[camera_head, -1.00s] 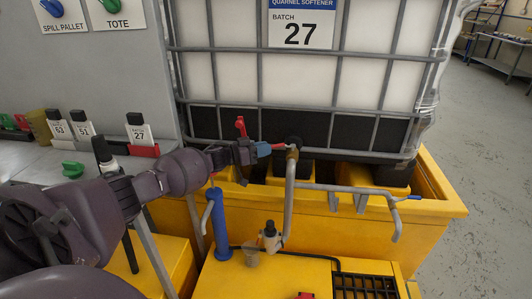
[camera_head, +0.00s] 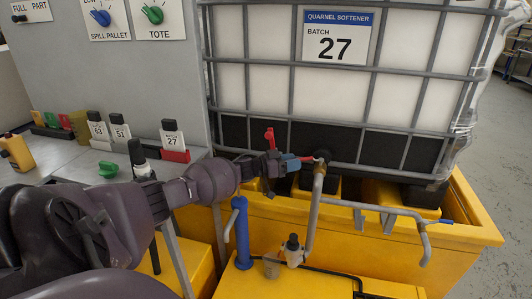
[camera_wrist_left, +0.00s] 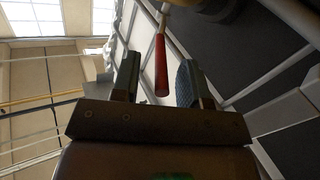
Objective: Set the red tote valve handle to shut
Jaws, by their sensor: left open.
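The red valve handle (camera_head: 309,158) points toward my left gripper (camera_head: 293,163), at the low front of the caged white tote (camera_head: 400,50). In the left wrist view the red handle (camera_wrist_left: 161,66) hangs between the two fingers of my left gripper (camera_wrist_left: 158,82). The fingers are open, with a gap on both sides of the handle. The valve body (camera_head: 324,155) is partly hidden at the top of a grey pipe. A small upright red piece (camera_head: 270,137) shows just above the gripper; I cannot tell what it belongs to. My right gripper is not in view.
The tote stands in a yellow spill pallet (camera_head: 465,245). A blue upright handle (camera_head: 242,232) and grey pipes (camera_head: 385,210) stand close below and right of my arm. Bottles, including one marked 27 (camera_head: 173,138), stand on the left bench.

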